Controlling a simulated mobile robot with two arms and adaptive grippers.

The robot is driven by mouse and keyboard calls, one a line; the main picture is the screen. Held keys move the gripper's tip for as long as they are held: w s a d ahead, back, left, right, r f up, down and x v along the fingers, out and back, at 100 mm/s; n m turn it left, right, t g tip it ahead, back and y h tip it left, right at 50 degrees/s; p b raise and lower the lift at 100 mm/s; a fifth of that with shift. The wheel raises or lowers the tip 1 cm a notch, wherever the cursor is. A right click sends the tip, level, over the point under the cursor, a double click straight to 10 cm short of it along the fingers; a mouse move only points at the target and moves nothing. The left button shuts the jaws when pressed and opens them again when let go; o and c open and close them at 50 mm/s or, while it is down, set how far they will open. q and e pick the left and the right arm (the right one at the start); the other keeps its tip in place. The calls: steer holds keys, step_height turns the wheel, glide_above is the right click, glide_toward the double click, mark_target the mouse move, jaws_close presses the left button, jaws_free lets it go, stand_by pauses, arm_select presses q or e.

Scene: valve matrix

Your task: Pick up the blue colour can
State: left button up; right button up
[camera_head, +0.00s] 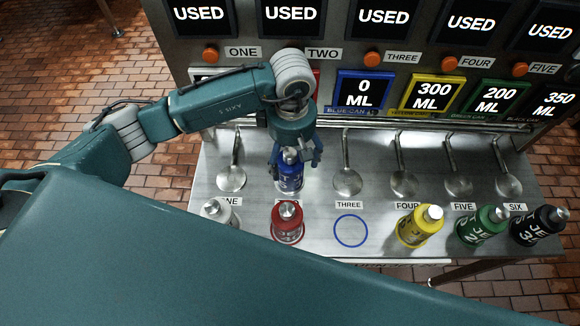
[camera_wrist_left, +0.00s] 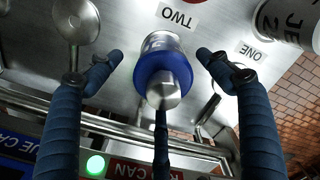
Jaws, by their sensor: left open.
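The blue can (camera_head: 291,178) is upright near the label TWO, under my left gripper (camera_head: 296,158). It has a dark blue body and a silver cap. In the left wrist view, the blue can (camera_wrist_left: 163,70) is seen from above, cap toward the camera, between the two fingers of my left gripper (camera_wrist_left: 159,56). The fingers are spread, with a visible gap on each side of the can. The gripper partly hides the can in the head view. My right gripper is in neither view.
An empty blue ring (camera_head: 350,231) lies at THREE. White (camera_head: 219,213), red (camera_head: 288,222), yellow (camera_head: 419,225), green (camera_head: 482,226) and black (camera_head: 539,226) cans stand along the counter's front. Metal spoon-shaped pieces (camera_head: 347,182) line the back, below the display panel (camera_head: 363,89).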

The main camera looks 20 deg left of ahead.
arm_select(q)
steer(key=f+p, duration=0.1)
steer(key=f, duration=0.1)
steer(key=f+p, duration=0.2)
steer(key=f, duration=0.1)
steer(key=shift+s+a+f, duration=0.15)
steer(key=shift+s+f, duration=0.05)
steer(key=shift+f, duration=0.3)
steer(key=c, duration=1.6)
steer(key=shift+w, duration=0.15)
jaws_close()
steer(key=shift+r, duration=0.1)
